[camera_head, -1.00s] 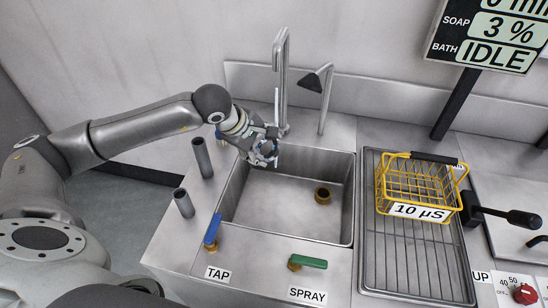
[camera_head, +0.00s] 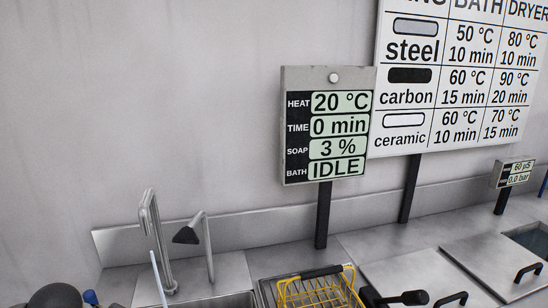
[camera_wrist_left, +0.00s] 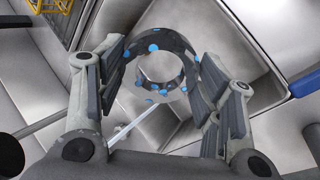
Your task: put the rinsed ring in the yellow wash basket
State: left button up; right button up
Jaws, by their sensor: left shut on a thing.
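My left gripper (camera_wrist_left: 163,85) is shut on a dark grey ring (camera_wrist_left: 187,62) with blue spots. The wrist view shows the ring between the two fingers, its round opening toward the camera. In the head view the gripper and ring are below the frame; only part of my left arm shows at the bottom left. The yellow wash basket (camera_head: 312,294) is cut off by the bottom edge of the head view, its dark handle grip on top. A corner of it shows at the top left of the wrist view (camera_wrist_left: 50,6). My right gripper is not in view.
A tall tap (camera_head: 153,235) and a spray head (camera_head: 188,236) stand behind the sink. A pale thin streak (camera_head: 159,272) runs near the tap. The panel (camera_head: 328,125) reads 20 °C, 0 min, 3 %, IDLE. A chart (camera_head: 450,80) lists steel, carbon and ceramic settings.

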pick_arm(q)
jog(key=s+d+r+m+g+h, duration=0.1)
jog(key=s+d+r+m+g, duration=0.1)
jog(key=s+d+m+g, duration=0.2)
jog(key=s+m, duration=0.3)
jog(key=m, duration=0.1)
jog(key=shift+s+r+m+g, duration=0.3)
jog(key=shift+s+r, duration=0.05)
jog(key=shift+s, duration=0.05)
